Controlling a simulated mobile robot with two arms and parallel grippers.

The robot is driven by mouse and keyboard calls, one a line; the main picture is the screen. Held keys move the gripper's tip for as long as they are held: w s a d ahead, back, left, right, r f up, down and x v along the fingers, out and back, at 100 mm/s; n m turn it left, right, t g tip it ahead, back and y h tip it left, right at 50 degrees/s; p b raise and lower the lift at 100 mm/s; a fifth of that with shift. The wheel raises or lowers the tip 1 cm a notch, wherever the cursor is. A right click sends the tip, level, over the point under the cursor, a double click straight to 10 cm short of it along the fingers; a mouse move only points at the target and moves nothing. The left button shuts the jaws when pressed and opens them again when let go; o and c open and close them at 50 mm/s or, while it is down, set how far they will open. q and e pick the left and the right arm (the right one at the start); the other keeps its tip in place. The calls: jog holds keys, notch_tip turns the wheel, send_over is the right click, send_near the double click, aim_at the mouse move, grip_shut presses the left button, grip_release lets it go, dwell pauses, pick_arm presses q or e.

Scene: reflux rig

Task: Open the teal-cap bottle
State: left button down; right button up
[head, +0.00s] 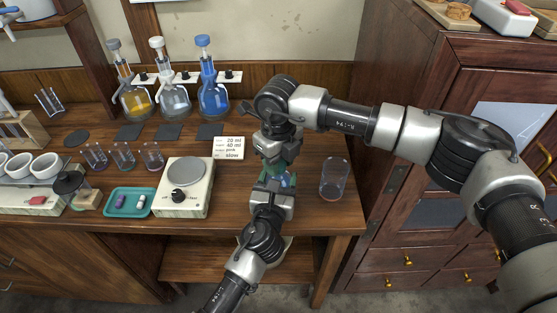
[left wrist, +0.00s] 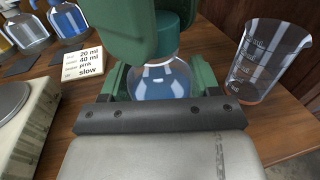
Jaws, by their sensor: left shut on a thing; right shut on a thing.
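The teal-cap bottle is a clear glass bottle that stands upright in the left wrist view, its glass body (left wrist: 160,82) between my left gripper's green fingers. My left gripper (left wrist: 165,85) is shut on the bottle body. The teal cap (left wrist: 176,34) sits at the top of the bottle. My right gripper (left wrist: 140,28) reaches in from above and is shut on the cap. In the head view my left gripper (head: 274,187) and right gripper (head: 279,170) meet at the bottle, which they mostly hide. I cannot tell whether the cap is loosened.
A glass beaker (head: 334,179) stands close to the right of the grippers. A recipe card (head: 228,148) and a scale (head: 184,187) are to the left. A teal tray (head: 130,201) lies farther left. Several flasks (head: 213,97) stand at the back. The table's front edge is near.

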jog(key=n, duration=0.9)
jog(key=shift+n, duration=0.4)
jog(key=n, duration=0.5)
jog(key=shift+n, duration=0.3)
jog(key=n, duration=0.7)
jog(key=shift+r+n, duration=0.1)
jog(key=shift+n, duration=0.3)
jog(key=n, duration=0.5)
jog(key=shift+n, duration=0.4)
jog(key=n, duration=0.3)
jog(key=shift+n, duration=0.3)
jog(key=n, duration=0.4)
jog(key=shift+r, duration=0.15)
